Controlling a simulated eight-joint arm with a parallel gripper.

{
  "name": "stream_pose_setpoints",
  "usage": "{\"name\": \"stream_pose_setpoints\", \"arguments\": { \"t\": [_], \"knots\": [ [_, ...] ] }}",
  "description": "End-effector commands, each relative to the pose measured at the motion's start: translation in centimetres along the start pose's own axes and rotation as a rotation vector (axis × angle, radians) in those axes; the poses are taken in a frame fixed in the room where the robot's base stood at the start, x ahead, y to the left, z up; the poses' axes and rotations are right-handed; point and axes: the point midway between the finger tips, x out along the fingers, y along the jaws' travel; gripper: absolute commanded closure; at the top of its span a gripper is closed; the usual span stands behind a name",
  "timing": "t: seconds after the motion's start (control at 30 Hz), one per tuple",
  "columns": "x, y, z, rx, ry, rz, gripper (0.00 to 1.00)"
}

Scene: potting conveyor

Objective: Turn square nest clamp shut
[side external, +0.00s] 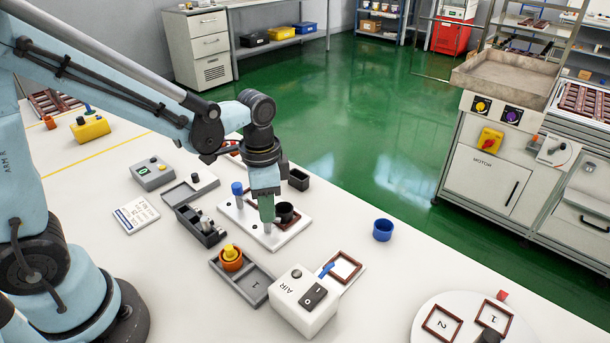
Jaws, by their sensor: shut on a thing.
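A white plate (293,226) lies on the table and carries a brown square frame (252,194), partly hidden behind my gripper. A blue-topped post (237,189) stands at the plate's left end and a black round pot (285,212) sits at its right side. My gripper (266,196) points down over the plate's middle. It is shut on what looks like a green handle (267,209) with a short pale stem beneath it. The fingertips are hard to make out, and I cannot tell the clamp's angle.
A grey tray (256,287) with an orange part (231,258) and a white AIR box (303,302) stand in front. A blue cup (383,230) is at the right. Grey holders (200,226) crowd the left. Bare table lies around the blue cup.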

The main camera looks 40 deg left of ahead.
Motion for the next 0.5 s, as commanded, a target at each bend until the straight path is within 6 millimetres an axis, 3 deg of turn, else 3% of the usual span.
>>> {"name": "stream_pose_setpoints", "arguments": {
  "t": [0.5],
  "knots": [
    [-0.05,-0.03,0.05,-0.490,-0.002,0.001,1.00]
  ]
}}
